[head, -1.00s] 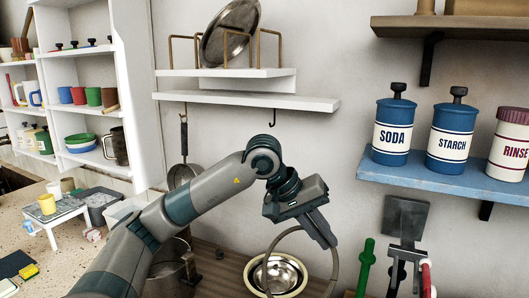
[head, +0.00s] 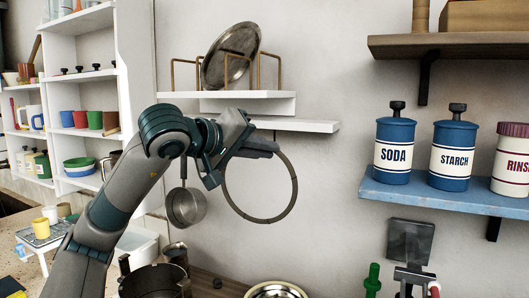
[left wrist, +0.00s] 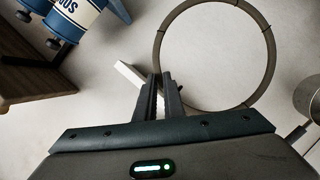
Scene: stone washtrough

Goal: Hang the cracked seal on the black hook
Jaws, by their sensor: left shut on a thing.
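The seal is a large thin dark-grey ring (head: 296,185) with small dark marks along it. My left gripper (head: 274,148) is shut on its upper edge, and the ring hangs below the fingers in front of the wall. In the left wrist view the fingers (left wrist: 160,80) pinch one side of the ring (left wrist: 273,60). The gripper is just below the lower white shelf (head: 310,126). The black hook under that shelf is mostly hidden behind my gripper; I cannot tell whether the ring touches it.
A ladle-like pan (head: 186,206) hangs left of the ring, close to my arm. A wire rack with a metal lid (head: 230,57) stands on the upper white shelf. A blue shelf (head: 440,193) with canisters is at right. Bare wall lies between.

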